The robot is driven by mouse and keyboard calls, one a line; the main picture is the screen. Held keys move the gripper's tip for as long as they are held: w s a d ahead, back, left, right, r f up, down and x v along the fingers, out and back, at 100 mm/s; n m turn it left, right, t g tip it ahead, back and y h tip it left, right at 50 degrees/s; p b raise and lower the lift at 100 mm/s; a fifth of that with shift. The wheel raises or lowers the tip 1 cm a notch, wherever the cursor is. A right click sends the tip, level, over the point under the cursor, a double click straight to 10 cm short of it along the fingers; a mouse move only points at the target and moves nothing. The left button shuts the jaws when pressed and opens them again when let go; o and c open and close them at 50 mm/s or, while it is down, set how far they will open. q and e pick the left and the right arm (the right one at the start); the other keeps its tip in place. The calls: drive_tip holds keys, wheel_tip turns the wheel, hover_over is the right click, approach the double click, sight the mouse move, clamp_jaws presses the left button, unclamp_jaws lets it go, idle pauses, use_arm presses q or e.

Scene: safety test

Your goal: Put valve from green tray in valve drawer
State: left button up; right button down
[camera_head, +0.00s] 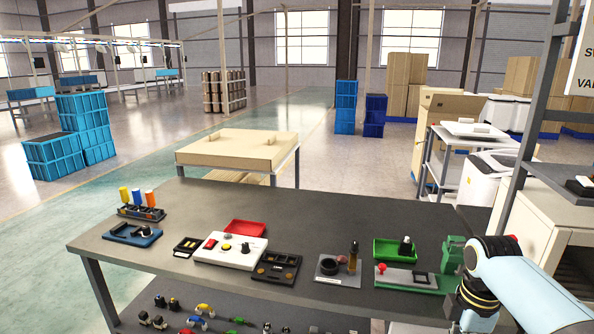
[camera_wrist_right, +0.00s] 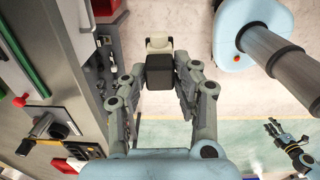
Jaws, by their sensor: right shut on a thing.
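The green tray (camera_head: 381,250) is on the right part of the grey table, with a small black-topped part (camera_head: 405,245) standing in it, possibly a valve. My right arm enters the head view at the right; its gripper is out of that view. In the right wrist view, my right gripper (camera_wrist_right: 160,82) is shut on a dark block with a cream end (camera_wrist_right: 160,70); I cannot tell whether it is a valve. My left gripper (camera_wrist_right: 288,138) is small at the lower right of that view, its fingers apart and empty. No valve drawer can be made out.
The table (camera_head: 200,200) also holds a red tray (camera_head: 245,228), a white control box (camera_head: 228,250) and a grey plate with a red button (camera_head: 382,268). A green device (camera_head: 452,255) stands close to my right arm. A shelf rack with a partly cut-off sign (camera_head: 580,75) rises at the right.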

drive_tip(key=f+b, duration=0.4)
drive_tip(key=f, duration=0.1)
drive_tip(key=shift+w, duration=0.2)
use_arm(q)
wheel_tip(320, 180, down, 21)
drive_tip(key=b, duration=1.6)
drive_tip(key=shift+b, duration=0.3)
use_arm(e)
wheel_tip(320, 180, down, 17)
drive_tip(key=shift+s+f, duration=0.2)
drive_tip(key=shift+s, duration=0.05)
use_arm(q)
drive_tip(key=shift+w+f, duration=0.1)
drive_tip(key=shift+w, duration=0.05)
use_arm(e)
drive_tip(key=shift+d, duration=0.1)
